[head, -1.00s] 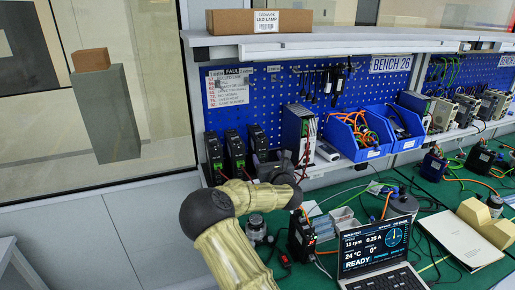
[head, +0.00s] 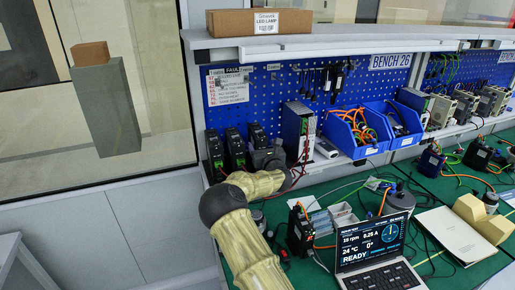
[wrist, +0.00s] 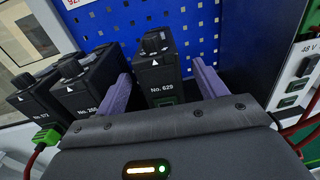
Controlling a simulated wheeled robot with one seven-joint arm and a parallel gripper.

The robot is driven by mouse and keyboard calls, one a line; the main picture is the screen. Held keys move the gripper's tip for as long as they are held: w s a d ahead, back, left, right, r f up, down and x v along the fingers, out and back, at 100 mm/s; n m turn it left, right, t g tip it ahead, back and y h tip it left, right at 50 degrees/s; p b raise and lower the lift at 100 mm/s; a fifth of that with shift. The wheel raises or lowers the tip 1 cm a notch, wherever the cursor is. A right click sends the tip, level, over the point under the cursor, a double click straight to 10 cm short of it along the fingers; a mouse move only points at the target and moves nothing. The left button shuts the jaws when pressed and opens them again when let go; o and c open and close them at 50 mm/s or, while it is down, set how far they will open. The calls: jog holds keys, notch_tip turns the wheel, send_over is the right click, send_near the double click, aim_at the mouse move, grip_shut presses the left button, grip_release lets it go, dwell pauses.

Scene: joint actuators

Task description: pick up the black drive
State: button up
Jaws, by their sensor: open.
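Three black drives stand upright side by side on the shelf at the left in the head view. The rightmost drive (head: 257,136), labelled No. 629, also shows in the wrist view (wrist: 158,70). The middle drive (head: 235,148) and left drive (head: 214,150) stand to its left; they also show in the wrist view (wrist: 88,84) (wrist: 34,104). My gripper (wrist: 161,76) is open, with one purple finger on each side of No. 629. I cannot tell whether the fingers touch it. In the head view my wrist hides its lower part.
A larger black and white unit (head: 298,131) stands right of the drives, with a red cable beside it. Blue bins (head: 360,152) follow along the shelf. A blue pegboard (head: 275,95) is behind. A laptop (head: 372,250) sits on the green bench below.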

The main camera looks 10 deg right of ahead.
jog(key=shift+w+a+r+p, duration=0.1)
jog(key=shift+w+r+p, duration=0.1)
jog(key=shift+w+p, duration=1.25)
jog(key=shift+w+a+f+p, duration=0.1)
jog(key=shift+w+p, duration=0.05)
jog(key=shift+w, duration=0.45)
jog(key=shift+w+a+f+p, duration=0.1)
jog(key=shift+w+p, duration=0.05)
jog(key=shift+w, duration=0.4)
grip_shut()
jog(key=shift+r, duration=0.2)
